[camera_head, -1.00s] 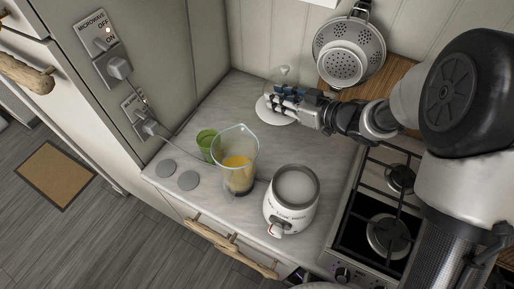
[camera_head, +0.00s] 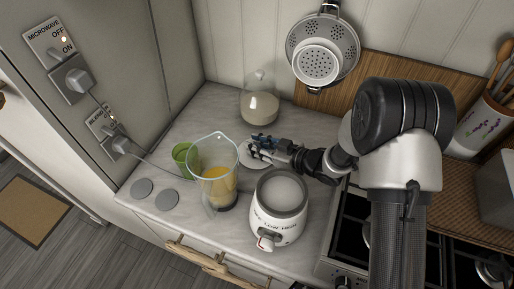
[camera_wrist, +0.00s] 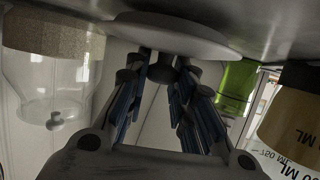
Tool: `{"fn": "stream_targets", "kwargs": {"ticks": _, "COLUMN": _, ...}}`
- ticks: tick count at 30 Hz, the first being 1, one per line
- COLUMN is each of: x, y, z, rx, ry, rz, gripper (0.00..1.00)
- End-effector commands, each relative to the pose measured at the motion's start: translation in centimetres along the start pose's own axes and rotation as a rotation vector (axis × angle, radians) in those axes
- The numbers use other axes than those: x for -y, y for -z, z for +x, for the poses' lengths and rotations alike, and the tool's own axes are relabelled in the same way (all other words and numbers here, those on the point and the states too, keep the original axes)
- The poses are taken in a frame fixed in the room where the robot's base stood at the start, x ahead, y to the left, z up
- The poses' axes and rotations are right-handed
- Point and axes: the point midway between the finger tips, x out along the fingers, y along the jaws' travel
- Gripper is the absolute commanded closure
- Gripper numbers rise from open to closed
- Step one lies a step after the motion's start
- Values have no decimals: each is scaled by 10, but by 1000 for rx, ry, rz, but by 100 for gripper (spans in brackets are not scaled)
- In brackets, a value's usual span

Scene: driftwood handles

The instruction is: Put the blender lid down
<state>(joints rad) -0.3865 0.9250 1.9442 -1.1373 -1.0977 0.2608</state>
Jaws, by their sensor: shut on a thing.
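The blender lid is a pale round disc with a dark knob. In the head view the lid (camera_head: 247,160) is beside the jug, over the counter, partly covered by my gripper (camera_head: 260,147). In the wrist view, which looks upside down, the lid (camera_wrist: 175,35) spans the top and my gripper (camera_wrist: 162,75) is shut on its knob. The lid is close to the counter; I cannot tell whether it touches. The blender jug (camera_head: 214,185) with yellow contents stands left of it. The white blender base (camera_head: 277,222) stands in front, to the right.
A green cup (camera_head: 181,153) is behind the jug's left side. A clear glass jar (camera_head: 259,103) with pale contents stands at the back. Two grey discs (camera_head: 167,200) lie at the front left. The stove (camera_head: 345,225) is to the right. Bare counter (camera_head: 215,115) shows at the back left.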

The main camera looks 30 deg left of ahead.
Motion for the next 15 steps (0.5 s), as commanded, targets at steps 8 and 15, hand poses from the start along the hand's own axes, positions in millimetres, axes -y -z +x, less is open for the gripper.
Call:
{"fn": "stream_targets", "kwargs": {"ticks": 8, "x": 0, "y": -4, "z": 2, "rx": -2, "ry": 0, "rz": -1, "gripper": 93}}
{"fn": "stream_targets", "kwargs": {"ticks": 15, "x": 0, "y": -8, "z": 3, "rx": -1, "ry": 0, "rz": -1, "gripper": 71}}
